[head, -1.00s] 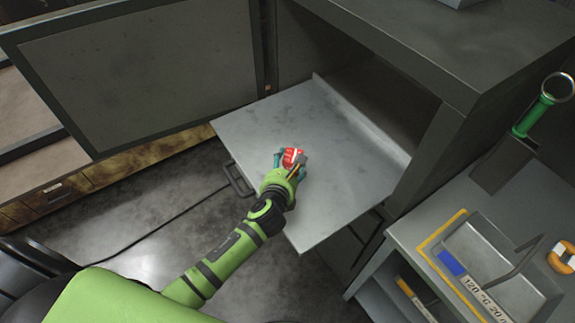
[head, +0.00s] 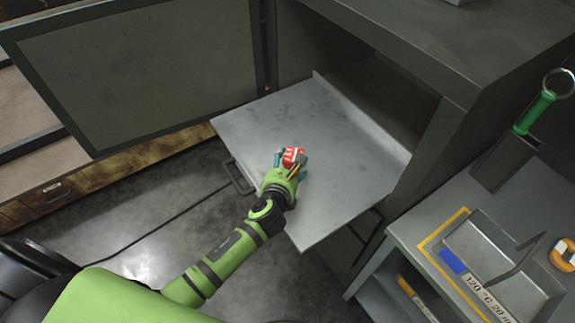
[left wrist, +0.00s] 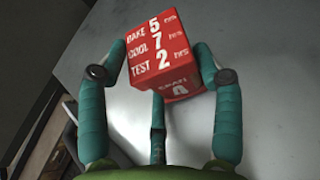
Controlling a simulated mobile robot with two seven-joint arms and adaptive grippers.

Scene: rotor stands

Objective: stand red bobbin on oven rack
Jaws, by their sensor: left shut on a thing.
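The red bobbin (head: 292,155) shows as a small red block with white lettering in the head view. In the left wrist view the bobbin (left wrist: 160,52) has printed lines for bake, cool and test hours. My left gripper (head: 289,164) is shut on it, with teal fingers on both sides of the block. The gripper is over the middle of the oven rack (head: 340,185), a flat grey plate pulled out of the open oven. I cannot tell whether the bobbin's underside touches the plate. My right gripper is not in view.
The oven door (head: 140,70) stands open at the left. The oven housing (head: 460,45) rises behind and right of the rack. A side bench at right holds a metal tray (head: 500,268), a green-handled tool (head: 535,112) and an orange roll (head: 564,255). The rack around the gripper is bare.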

